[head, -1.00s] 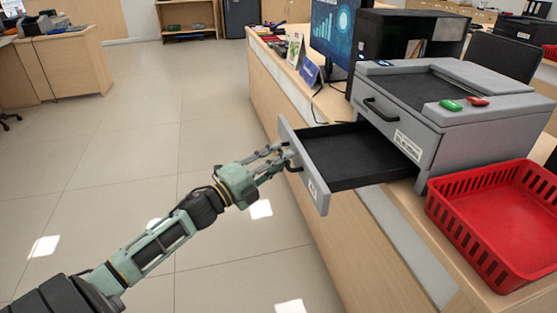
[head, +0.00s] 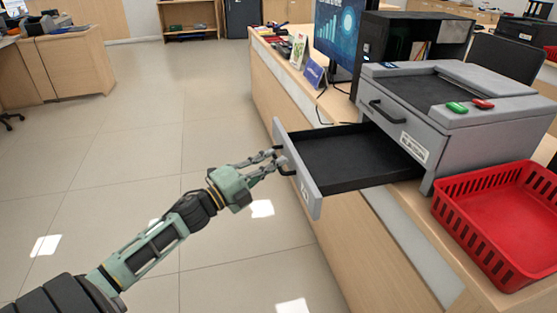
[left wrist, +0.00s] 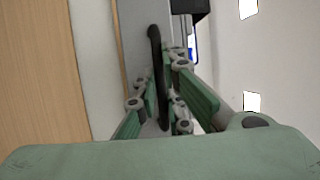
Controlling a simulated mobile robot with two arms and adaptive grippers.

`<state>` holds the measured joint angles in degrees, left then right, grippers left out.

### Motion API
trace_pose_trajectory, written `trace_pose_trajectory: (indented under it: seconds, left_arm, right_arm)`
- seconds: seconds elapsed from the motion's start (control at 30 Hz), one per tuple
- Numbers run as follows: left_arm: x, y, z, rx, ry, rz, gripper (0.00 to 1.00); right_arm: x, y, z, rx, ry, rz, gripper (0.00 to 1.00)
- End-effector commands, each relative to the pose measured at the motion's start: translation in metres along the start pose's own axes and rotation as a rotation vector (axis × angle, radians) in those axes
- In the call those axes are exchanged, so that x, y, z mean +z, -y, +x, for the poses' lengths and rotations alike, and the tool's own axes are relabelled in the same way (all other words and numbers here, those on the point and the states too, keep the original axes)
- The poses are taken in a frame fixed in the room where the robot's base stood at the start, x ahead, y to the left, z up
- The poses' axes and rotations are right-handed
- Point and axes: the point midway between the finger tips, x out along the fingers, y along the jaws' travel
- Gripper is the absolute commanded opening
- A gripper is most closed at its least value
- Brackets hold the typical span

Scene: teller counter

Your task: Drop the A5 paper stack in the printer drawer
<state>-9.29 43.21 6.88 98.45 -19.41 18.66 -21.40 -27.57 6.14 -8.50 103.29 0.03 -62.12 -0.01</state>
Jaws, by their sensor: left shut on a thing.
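The grey printer (head: 450,110) stands on the counter. Its lower drawer (head: 350,153) is pulled well out over the counter's edge, and its dark inside looks empty. My left gripper (head: 280,160) is at the drawer front, shut on the black drawer handle (head: 284,162). In the left wrist view the handle (left wrist: 157,60) runs between the green fingers of the gripper (left wrist: 162,105). I see no A5 paper stack in these views. My right gripper is not in view.
A red basket (head: 480,245) stands on the counter to the right of the printer. A monitor (head: 336,35) and a blue sign (head: 314,73) are behind it. The floor (head: 130,180) left of the counter is clear.

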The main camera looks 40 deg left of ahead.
Motion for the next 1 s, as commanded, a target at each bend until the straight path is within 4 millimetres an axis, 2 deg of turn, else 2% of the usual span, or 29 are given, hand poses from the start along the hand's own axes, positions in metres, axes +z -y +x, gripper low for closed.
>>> trace_pose_trajectory:
  seconds: [0.33, 0.37, 0.57, 0.87, 1.0]
  left_arm:
    - [0.000, -0.001, -0.004, 0.001, -0.001, -0.008, 0.00]
    - [0.000, -0.001, -0.004, 0.001, -0.001, -0.008, 0.10]
    - [0.001, -0.001, -0.004, 0.001, 0.000, -0.005, 0.28]
    - [0.001, 0.000, -0.004, 0.000, 0.000, -0.003, 0.28]
    - [0.001, -0.001, -0.013, 0.002, 0.001, -0.005, 0.28]
  right_arm:
    - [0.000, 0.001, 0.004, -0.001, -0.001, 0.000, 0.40]
    - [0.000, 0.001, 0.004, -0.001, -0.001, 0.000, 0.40]
    - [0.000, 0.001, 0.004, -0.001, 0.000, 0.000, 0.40]
    - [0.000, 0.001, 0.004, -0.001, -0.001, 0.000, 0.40]
    - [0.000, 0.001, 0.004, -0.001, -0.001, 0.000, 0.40]
